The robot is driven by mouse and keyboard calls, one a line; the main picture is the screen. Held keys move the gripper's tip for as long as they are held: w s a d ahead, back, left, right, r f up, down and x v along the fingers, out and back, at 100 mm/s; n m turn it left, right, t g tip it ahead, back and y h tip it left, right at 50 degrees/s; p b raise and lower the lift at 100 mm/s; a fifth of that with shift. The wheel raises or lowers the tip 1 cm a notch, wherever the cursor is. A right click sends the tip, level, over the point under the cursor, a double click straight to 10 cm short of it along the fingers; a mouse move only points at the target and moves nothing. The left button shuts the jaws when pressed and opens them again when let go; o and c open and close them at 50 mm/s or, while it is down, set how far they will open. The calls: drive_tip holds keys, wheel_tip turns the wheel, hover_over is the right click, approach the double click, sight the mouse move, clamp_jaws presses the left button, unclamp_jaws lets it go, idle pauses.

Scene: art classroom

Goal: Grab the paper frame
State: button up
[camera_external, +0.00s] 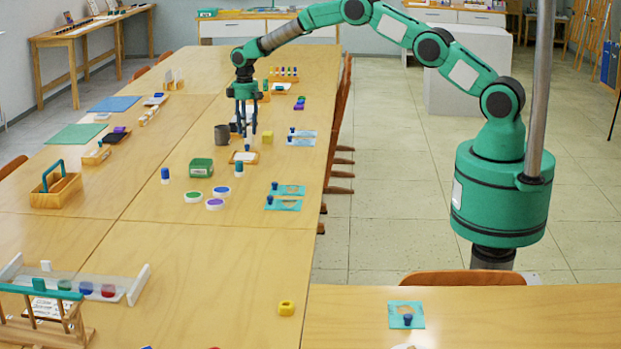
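A small flat wooden frame with a white sheet (237,158) lies on the long table, and it looks like the paper frame. A small blue-topped piece stands at it. My gripper (245,133) points straight down just above and behind this frame. Its two dark fingers are apart, with a gap between them. I see nothing clearly held, though small pale items behind the fingers make this area hard to read.
A dark mug (221,134), a yellow cube (267,137) and a green box (201,167) stand close around my gripper. Several round lids and blue cards lie nearby. A wooden caddy (55,190) stands at the left. The table's front middle is mostly clear.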

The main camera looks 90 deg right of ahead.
sight(245, 153)
drive_tip(key=shift+f, duration=0.2)
drive_tip(key=shift+d+f+b, duration=0.15)
drive_tip(key=shift+f+b, duration=0.8)
drive_tip(key=shift+f, duration=1.7)
clamp_jaws()
